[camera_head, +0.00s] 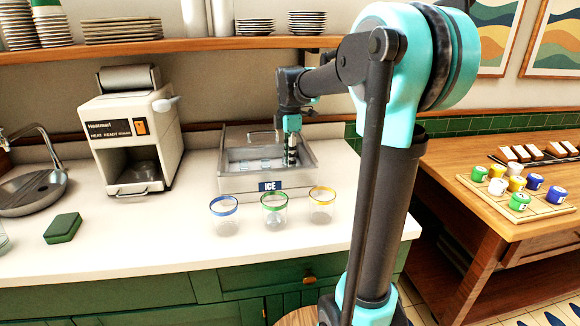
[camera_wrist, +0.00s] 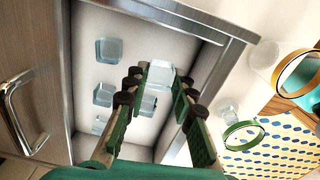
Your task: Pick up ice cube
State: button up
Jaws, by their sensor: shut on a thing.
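The ice bin (camera_head: 234,186) is a grey metal tub with an ICE label on the white counter. Several clear bluish ice cubes lie on its floor, including one (camera_wrist: 108,50) at upper left in the wrist view. My gripper (camera_head: 291,158) reaches down into the bin on its right side. In the wrist view my gripper (camera_wrist: 160,80) has its two green, dark-padded fingers shut on one ice cube (camera_wrist: 160,72) at their tips. Another cube lies below it, partly hidden between the fingers. I cannot tell whether the held cube is clear of the floor.
Three glasses stand before the bin, rimmed blue (camera_head: 224,213), green (camera_head: 274,210) and yellow (camera_head: 321,206). A cream machine (camera_head: 105,125) stands left of the bin. A green sponge (camera_head: 63,228) lies at left. A wooden table (camera_head: 450,165) with small jars is at right.

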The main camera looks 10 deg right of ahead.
notch_tip(320, 180, up, 17)
jog(key=shift+f, duration=0.15)
dwell(0.4)
